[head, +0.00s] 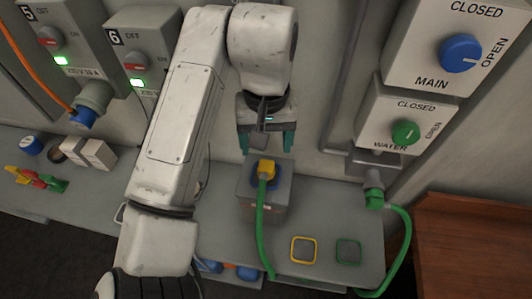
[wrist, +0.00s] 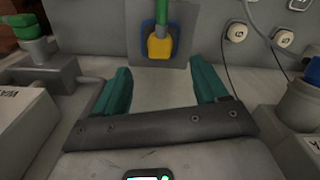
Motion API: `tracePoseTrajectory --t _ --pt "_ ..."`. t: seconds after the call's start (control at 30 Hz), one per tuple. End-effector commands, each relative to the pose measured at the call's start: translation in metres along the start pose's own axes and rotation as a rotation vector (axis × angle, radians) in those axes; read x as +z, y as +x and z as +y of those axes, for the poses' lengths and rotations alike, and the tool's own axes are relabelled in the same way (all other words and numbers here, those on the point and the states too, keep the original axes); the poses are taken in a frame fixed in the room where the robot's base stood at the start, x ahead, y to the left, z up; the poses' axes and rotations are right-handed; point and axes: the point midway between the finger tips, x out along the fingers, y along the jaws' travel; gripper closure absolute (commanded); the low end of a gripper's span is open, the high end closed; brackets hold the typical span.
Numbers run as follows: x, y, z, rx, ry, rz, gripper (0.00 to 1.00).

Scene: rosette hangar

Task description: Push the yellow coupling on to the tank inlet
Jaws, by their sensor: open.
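The yellow coupling (head: 266,167), with a green hose (head: 262,215) running from it, is at the blue ring on a grey box (head: 256,196) on the bench. The ring looks like the tank inlet; I cannot tell how far the coupling sits on it. In the wrist view the coupling (wrist: 160,47) lies just beyond the fingertips, roughly centred between them, with blue (wrist: 148,26) showing behind it. My gripper (head: 266,145) is open and empty, its teal fingers pointing down, behind the coupling in the head view and apart from it.
Yellow (head: 303,250) and green (head: 348,252) square outlines mark bare bench right of the box. A green coupling (head: 374,197) with its hose hangs below the WATER valve (head: 405,132). Numbered switch boxes (head: 145,50) and small blocks (head: 88,152) are at left.

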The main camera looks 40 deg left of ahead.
Motion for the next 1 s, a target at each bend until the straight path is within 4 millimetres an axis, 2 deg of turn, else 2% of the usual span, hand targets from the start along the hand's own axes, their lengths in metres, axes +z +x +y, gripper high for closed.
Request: tracePoseTrajectory --t 0.1,0.23,1.0 --pt "0.000 -0.016 -0.001 -0.002 0.000 0.001 0.27" --pt "0.000 -0.024 0.000 0.000 -0.001 -0.001 0.27" --pt "0.000 -0.025 0.000 0.001 -0.001 -0.001 0.27"
